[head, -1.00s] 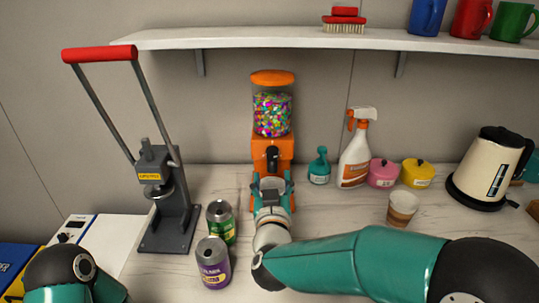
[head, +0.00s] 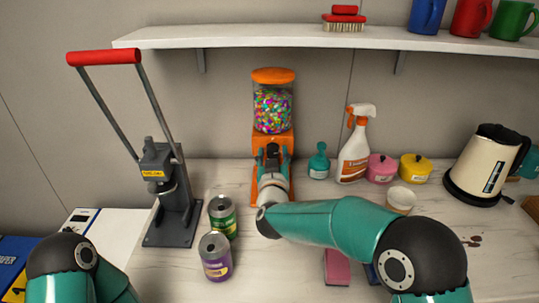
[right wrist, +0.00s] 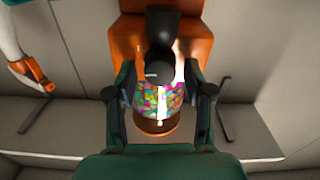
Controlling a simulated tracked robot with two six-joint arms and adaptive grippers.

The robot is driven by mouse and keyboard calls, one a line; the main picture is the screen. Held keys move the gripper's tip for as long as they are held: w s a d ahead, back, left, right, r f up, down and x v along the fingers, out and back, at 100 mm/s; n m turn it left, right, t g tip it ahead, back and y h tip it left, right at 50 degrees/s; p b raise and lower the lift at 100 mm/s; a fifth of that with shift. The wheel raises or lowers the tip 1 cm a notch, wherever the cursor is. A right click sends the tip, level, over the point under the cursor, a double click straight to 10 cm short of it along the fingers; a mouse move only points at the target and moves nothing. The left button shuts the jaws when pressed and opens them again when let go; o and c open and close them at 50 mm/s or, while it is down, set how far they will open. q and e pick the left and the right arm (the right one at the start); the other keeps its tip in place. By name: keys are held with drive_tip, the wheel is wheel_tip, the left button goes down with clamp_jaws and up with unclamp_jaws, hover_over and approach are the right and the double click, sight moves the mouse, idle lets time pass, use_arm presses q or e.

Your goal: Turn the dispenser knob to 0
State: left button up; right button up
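The orange candy dispenser (head: 273,78) stands on the counter against the wall, its clear jar full of coloured candies. Its black knob is mostly hidden by my gripper in the head view but shows in the right wrist view (right wrist: 163,45). My right gripper (head: 272,155) is at the front of the dispenser, at knob height. In the right wrist view its fingers (right wrist: 162,100) are spread apart on either side of the knob, with gaps visible. I cannot read any dial mark. My left arm shows at the lower left, but its gripper is out of view.
A green can (head: 222,217) and a purple can (head: 215,257) stand left of my right arm. A grey press (head: 172,215) is further left. A spray bottle (head: 354,150), teal bottle (head: 318,165), pots, a cup (head: 401,198) and a kettle (head: 487,165) stand to the right. A shelf (head: 270,38) runs above.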

clamp_jaws()
drive_tip(key=n+p, duration=0.1)
drive_tip(key=n, duration=0.2)
drive_tip(key=shift+a+r, duration=0.1)
drive_tip(key=n+p, duration=0.1)
drive_tip(key=n, duration=0.1)
drive_tip(key=shift+n, duration=0.4)
drive_tip(key=shift+o, duration=1.5)
unclamp_jaws()
drive_tip(key=s, duration=1.2)
